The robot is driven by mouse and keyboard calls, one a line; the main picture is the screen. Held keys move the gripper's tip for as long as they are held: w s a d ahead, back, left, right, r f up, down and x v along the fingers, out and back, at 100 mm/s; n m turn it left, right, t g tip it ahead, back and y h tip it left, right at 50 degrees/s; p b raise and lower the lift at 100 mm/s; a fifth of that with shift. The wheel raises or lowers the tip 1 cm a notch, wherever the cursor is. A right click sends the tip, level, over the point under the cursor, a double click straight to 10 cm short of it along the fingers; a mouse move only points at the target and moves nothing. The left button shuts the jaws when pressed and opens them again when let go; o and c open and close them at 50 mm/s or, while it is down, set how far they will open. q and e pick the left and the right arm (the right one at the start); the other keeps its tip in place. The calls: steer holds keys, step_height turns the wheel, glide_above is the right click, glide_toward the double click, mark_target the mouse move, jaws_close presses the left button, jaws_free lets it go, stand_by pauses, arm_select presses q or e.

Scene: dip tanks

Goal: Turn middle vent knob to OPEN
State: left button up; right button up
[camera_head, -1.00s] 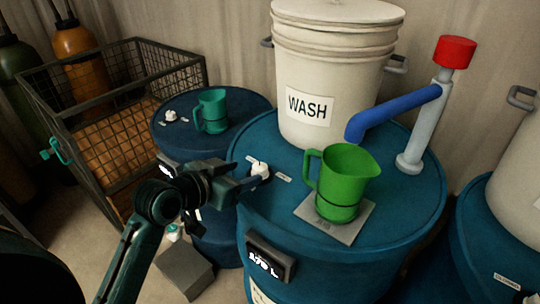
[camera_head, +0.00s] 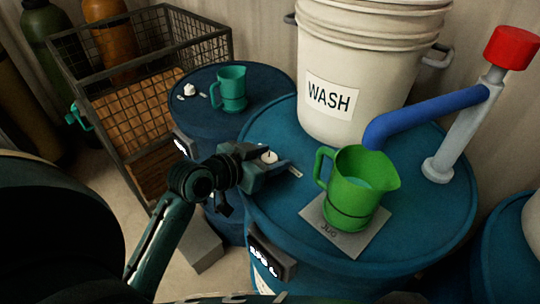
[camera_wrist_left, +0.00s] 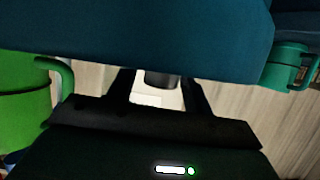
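The middle vent knob (camera_head: 268,157) is a small white knob on the blue drum (camera_head: 285,205) under the WASH bucket. Small white labels lie beside it; I cannot read them. My left gripper (camera_head: 266,168) reaches in from the left, low over the drum's rim, with its fingers on either side of the knob. In the left wrist view a dark stem with a white part (camera_wrist_left: 150,100) shows between the spread fingers, with gaps at the sides. The gripper is open, and the knob's pointing direction is unclear. My right gripper is not in view.
A green jug (camera_head: 358,190) stands on a grey scale plate right of the knob. The WASH bucket (camera_head: 365,65) and a blue-armed pump (camera_head: 425,112) stand behind. Another drum (camera_head: 215,118) with a teal jug (camera_head: 231,88) and white knob (camera_head: 190,90) is behind left, beside a wire cage.

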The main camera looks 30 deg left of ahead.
arm_select(q)
steer(key=c, duration=0.8)
steer(key=shift+c, duration=0.2)
